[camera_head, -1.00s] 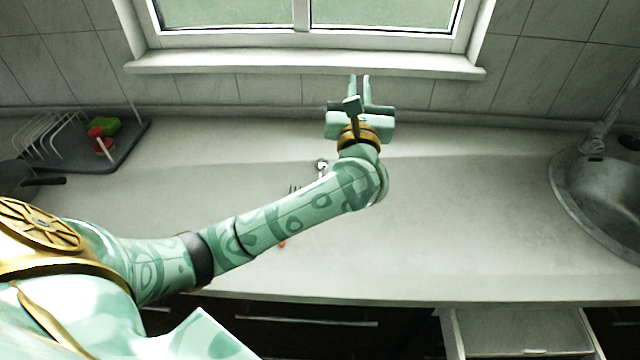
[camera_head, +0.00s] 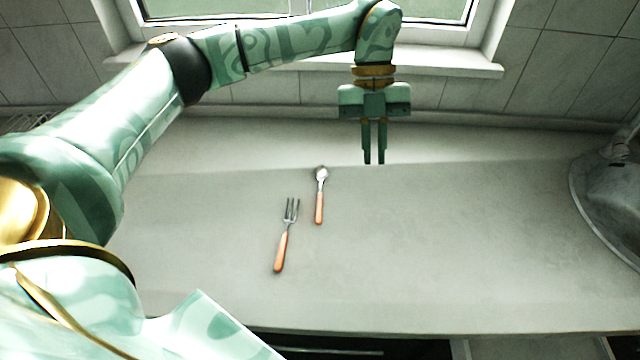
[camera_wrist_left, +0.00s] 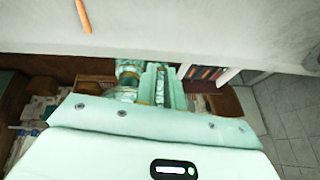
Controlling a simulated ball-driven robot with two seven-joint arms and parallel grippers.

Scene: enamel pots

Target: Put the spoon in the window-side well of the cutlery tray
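The spoon (camera_head: 320,195), with a metal bowl and orange handle, lies on the counter, bowl end toward the window. My left gripper (camera_head: 374,160) points down at the right of the spoon and nearer the window, apart from it. Its two fingers are parallel with a narrow empty gap; they also show in the left wrist view (camera_wrist_left: 162,88). An orange handle (camera_wrist_left: 83,15) shows at the top of that view; I cannot tell whether it is the spoon's. I cannot make out the cutlery tray. My right gripper is out of view.
A fork (camera_head: 286,240) with an orange handle lies left of the spoon, apart from it. An open drawer (camera_head: 530,349) is cut off at the bottom right. A sink (camera_head: 606,190) is at the right, the window sill (camera_head: 450,66) behind. The counter's middle right is clear.

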